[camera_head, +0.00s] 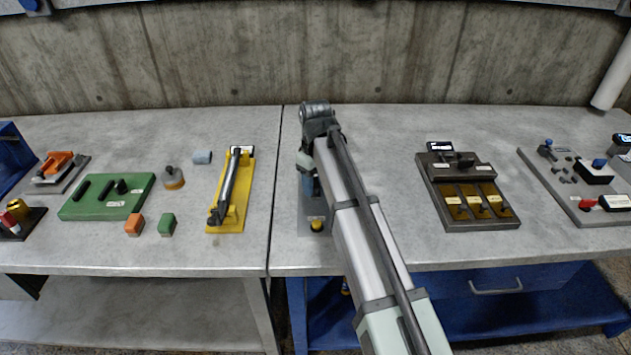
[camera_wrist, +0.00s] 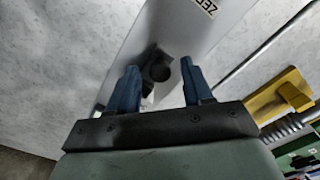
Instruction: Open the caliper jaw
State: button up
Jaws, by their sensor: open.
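My gripper (camera_wrist: 159,66) is open, with its two blue fingers apart. The knob is on a light grey fixture (camera_wrist: 185,32) with a partly cut-off label, probably the caliper. In the head view, my arm hides most of this fixture; the front of its grey base (camera_head: 312,226) shows, with a yellow part (camera_head: 317,225) on it. The caliper jaw cannot be made out clearly.
A yellow fixture (camera_head: 241,205) with a dark bar stands to the left. Further left are a green board (camera_head: 105,205), an orange block (camera_head: 134,225) and a green block (camera_head: 167,224). To the right is a dark box with amber slots (camera_head: 450,180). Bare bench lies between.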

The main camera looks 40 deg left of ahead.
grip_shut()
dwell(0.3)
jog(key=shift+d, duration=0.1)
